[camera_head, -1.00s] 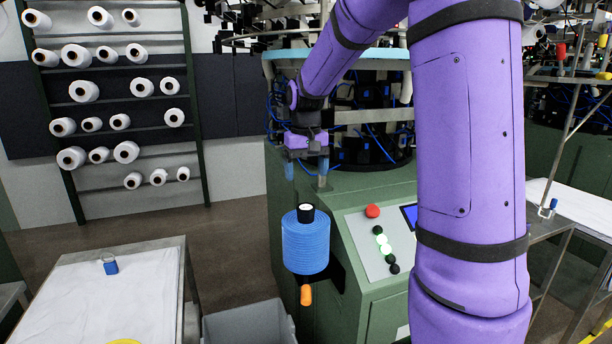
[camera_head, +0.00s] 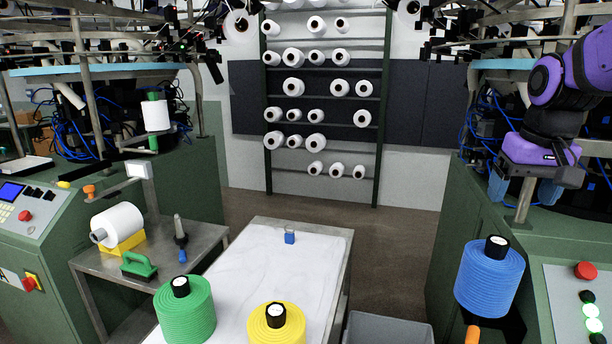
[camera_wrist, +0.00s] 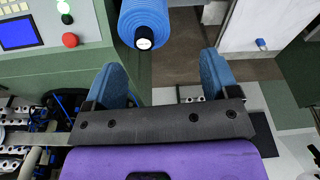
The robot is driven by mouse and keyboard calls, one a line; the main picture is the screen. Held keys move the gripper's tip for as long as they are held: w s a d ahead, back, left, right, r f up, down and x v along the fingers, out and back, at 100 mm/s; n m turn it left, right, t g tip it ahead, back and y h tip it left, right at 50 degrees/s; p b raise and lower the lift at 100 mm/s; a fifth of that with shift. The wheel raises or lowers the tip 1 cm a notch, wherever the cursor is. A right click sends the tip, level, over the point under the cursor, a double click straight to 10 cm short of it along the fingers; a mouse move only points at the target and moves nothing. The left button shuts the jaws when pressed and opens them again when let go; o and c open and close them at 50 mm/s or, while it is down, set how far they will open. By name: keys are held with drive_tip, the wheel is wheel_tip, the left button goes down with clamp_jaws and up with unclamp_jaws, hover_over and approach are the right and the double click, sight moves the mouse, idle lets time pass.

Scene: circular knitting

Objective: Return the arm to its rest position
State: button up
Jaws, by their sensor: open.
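My purple arm shows at the right edge of the head view, with my gripper (camera_head: 522,190) hanging in front of the green knitting machine (camera_head: 450,190). In the wrist view my gripper (camera_wrist: 166,85) has its two blue fingers spread wide apart with nothing between them. A blue yarn cone (camera_head: 489,277) with a black and white top sits on the machine's side, below and to the left of my gripper. It also shows in the wrist view (camera_wrist: 145,17), beyond the fingers and apart from them.
A white-topped table (camera_head: 290,262) holds a green cone (camera_head: 186,312), a yellow cone (camera_head: 276,326) and a small blue item (camera_head: 290,237). A grey bin (camera_head: 388,330) stands on the floor. A steel cart (camera_head: 190,240) is at left. A rack of white cones (camera_head: 376,150) stands behind.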

drive_tip(key=s+a+n+t, duration=0.1)
drive_tip(key=s+a, duration=0.2)
drive_tip(key=s, duration=0.5)
drive_tip(key=s+a+n+t, duration=0.1)
drive_tip(key=s+a+t, duration=0.1)
drive_tip(key=s, duration=0.6)
drive_tip(key=shift+a, duration=0.5)
drive_tip(key=shift+c, duration=0.5)
